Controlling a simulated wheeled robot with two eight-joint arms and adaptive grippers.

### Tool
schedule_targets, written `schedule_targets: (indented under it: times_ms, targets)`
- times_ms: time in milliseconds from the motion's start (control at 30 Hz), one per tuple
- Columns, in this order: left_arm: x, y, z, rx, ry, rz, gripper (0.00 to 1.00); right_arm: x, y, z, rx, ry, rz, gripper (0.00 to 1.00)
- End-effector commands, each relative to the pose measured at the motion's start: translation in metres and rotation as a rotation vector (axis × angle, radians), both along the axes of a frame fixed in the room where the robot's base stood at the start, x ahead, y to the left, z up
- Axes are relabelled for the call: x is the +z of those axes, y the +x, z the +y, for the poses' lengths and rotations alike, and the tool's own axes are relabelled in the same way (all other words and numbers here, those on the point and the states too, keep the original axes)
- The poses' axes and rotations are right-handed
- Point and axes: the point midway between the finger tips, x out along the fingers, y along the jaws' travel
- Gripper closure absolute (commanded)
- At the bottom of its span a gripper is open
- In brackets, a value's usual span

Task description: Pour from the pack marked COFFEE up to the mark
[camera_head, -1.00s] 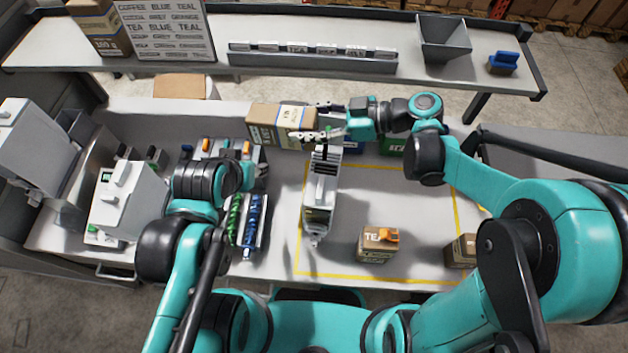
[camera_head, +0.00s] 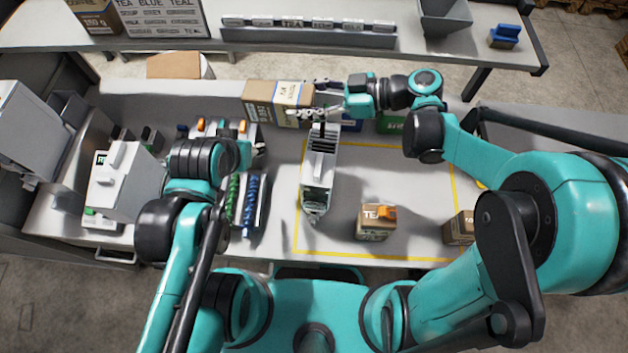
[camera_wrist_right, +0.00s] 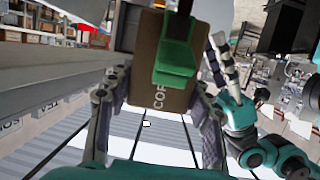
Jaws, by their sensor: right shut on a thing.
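In the right wrist view the pack (camera_wrist_right: 150,98) sits between the fingers. It shows part of a word starting "CO" and has a green clip or spout (camera_wrist_right: 176,62). A pale container with dark slots (camera_head: 318,170) stands below and beside the right gripper. I cannot make out a mark or level on it. My left gripper (camera_head: 246,150) is by the dispenser parts at left; its fingers are not clear.
A raised shelf (camera_head: 300,58) runs behind, with a grey hopper (camera_head: 446,18).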

Motion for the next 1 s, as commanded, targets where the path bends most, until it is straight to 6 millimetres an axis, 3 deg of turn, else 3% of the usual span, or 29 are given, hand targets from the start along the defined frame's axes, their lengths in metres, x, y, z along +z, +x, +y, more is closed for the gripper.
schedule_targets:
  times_ms: [1000]
  targets:
    - [-0.0077,0.0000,0.0000,0.000,0.000,0.000,0.60,-0.0013,-0.0001,-0.0013,0.000,0.027,-0.002,0.95]
